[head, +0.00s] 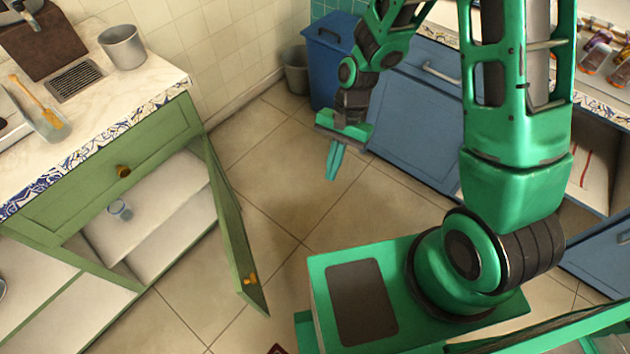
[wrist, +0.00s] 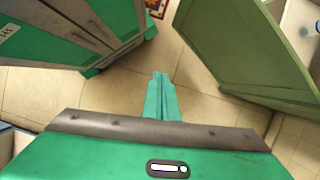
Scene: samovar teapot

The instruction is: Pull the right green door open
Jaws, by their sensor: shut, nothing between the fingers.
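The right green door (head: 233,220) of the green cabinet stands swung wide open, sticking out into the room, with a small orange-brass knob (head: 250,279) near its free edge. In the wrist view the green door (wrist: 245,45) shows at the upper right. My gripper (head: 333,176) is over the floor to the right of the door, apart from it, fingers pointing down. In the wrist view its fingers (wrist: 160,88) are together with nothing between them. The cabinet's right compartment is exposed, with a small glass (head: 120,209) on its shelf (head: 165,205).
A green drawer with a brass knob (head: 123,171) is above the compartment. A grey pot (head: 122,47) stands on the counter. A blue bin (head: 328,60) and blue cabinets (head: 415,115) are at the back. Tiled floor (head: 290,170) between door and blue cabinets is clear.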

